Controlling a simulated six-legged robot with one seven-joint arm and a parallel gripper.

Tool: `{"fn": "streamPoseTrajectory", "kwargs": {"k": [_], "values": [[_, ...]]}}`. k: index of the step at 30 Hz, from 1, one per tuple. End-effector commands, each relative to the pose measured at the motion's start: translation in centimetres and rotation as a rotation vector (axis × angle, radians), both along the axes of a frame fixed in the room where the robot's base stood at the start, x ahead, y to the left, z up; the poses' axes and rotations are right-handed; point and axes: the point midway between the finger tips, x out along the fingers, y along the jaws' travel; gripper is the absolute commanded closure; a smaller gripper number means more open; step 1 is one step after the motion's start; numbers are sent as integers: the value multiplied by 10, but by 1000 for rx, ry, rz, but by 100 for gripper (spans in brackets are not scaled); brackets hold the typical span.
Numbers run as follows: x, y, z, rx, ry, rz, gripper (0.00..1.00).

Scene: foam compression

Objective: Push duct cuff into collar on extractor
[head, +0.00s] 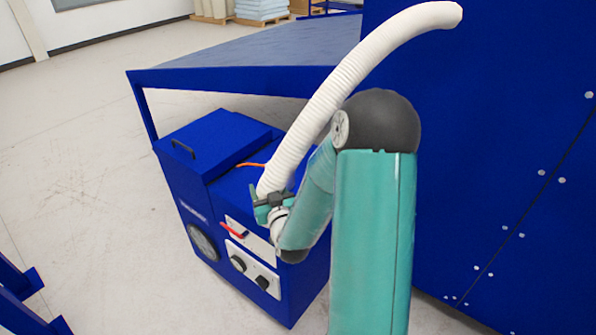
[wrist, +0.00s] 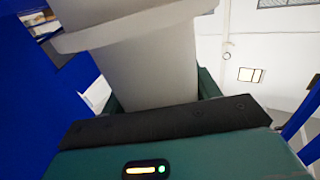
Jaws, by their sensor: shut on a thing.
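A white ribbed duct (head: 330,95) curves down from the upper right to my gripper (head: 270,203) in the head view. My gripper is shut on the duct cuff, the duct's lower end, above the front part of the blue extractor (head: 262,262). In the wrist view the smooth white cuff (wrist: 152,65) stands between my teal fingers, with a wider flange (wrist: 130,27) across it. I cannot make out the collar in either view; the gripper and arm cover part of the extractor's front and top. I cannot tell whether cuff and collar touch.
A blue table (head: 255,62) stands behind. A large blue panel (head: 510,150) closes off the right. The floor at left is mostly clear.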

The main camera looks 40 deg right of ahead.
Motion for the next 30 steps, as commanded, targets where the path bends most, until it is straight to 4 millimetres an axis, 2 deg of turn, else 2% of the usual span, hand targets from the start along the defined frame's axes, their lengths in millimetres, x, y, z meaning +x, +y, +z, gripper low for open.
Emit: {"fn": "streamPoseTrajectory", "kwargs": {"k": [1,6,12,26,30], "values": [[7,21,-14,6,5,33,66],[29,80,-47,3,2,122,66],[46,124,-73,0,0,186,66],[71,185,-109,1,-1,279,66],[72,184,-110,1,-1,277,66]]}}
